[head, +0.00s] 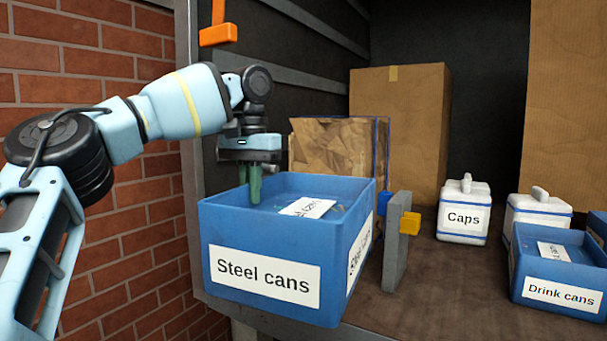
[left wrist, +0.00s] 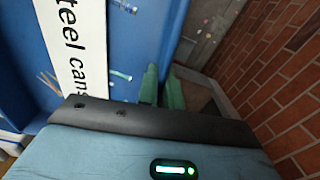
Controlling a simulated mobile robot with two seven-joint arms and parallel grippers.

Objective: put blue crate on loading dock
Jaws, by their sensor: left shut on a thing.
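The blue crate (head: 225,240) labelled "Steel cans" is at the centre left of the head view, roughly level, at the left edge of the loading dock (head: 425,300). My left gripper (head: 255,186) comes down from above and is shut on the crate's left wall, one finger inside and one outside. In the left wrist view the green fingers (left wrist: 160,88) straddle the wall of the blue crate (left wrist: 150,35), with its label beside them. I cannot tell whether the crate's bottom touches the dock. My right gripper is not in view.
A grey upright plate (head: 397,240) with a yellow block stands just right of the crate. Behind are cardboard boxes (head: 400,125) and a bundle of brown cardboard (head: 330,150). White "Caps" containers (head: 463,212) and a blue "Drink cans" crate (head: 560,293) stand right. A brick wall (head: 140,235) is left.

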